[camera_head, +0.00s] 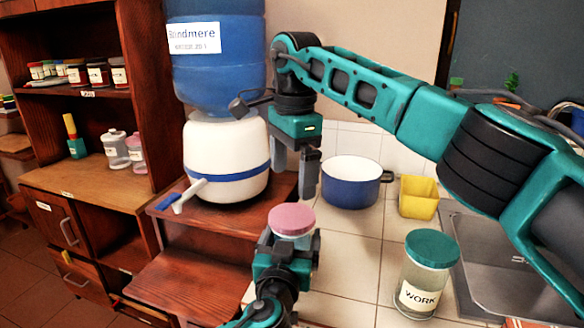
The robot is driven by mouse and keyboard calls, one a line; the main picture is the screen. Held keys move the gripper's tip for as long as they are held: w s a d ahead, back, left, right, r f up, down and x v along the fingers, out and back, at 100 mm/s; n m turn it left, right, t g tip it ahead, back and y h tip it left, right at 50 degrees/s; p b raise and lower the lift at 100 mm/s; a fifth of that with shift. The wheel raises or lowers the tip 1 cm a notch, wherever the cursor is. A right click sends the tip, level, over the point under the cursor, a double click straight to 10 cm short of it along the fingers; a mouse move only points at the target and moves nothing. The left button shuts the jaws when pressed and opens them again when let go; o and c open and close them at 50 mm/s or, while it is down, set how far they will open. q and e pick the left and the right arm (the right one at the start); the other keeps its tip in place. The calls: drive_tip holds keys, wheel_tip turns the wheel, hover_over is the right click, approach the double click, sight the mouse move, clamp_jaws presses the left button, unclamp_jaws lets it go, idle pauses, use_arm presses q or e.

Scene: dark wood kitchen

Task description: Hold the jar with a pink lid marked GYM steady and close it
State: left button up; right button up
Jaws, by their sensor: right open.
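The jar with a pink lid (291,220) stands upright near the middle of the head view, its lid sitting on top. My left gripper (290,242) comes up from below, with its fingers on both sides of the clear jar body, closed on it. The gripper hides most of the jar, and no GYM marking is readable. My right gripper (293,184) is open and empty, pointing down above the pink lid, with a gap between its fingertips and the lid.
A green-lidded jar marked WORK (426,273) stands on the tiled counter (345,268) at right. Behind are a blue pot (349,188) and yellow container (418,197). A water dispenser (226,160) stands left, and a sink (510,265) lies right.

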sight(292, 215)
drive_tip(key=n, duration=0.4)
drive_tip(key=shift+s+r, duration=0.15)
drive_tip(key=shift+f, duration=4.05)
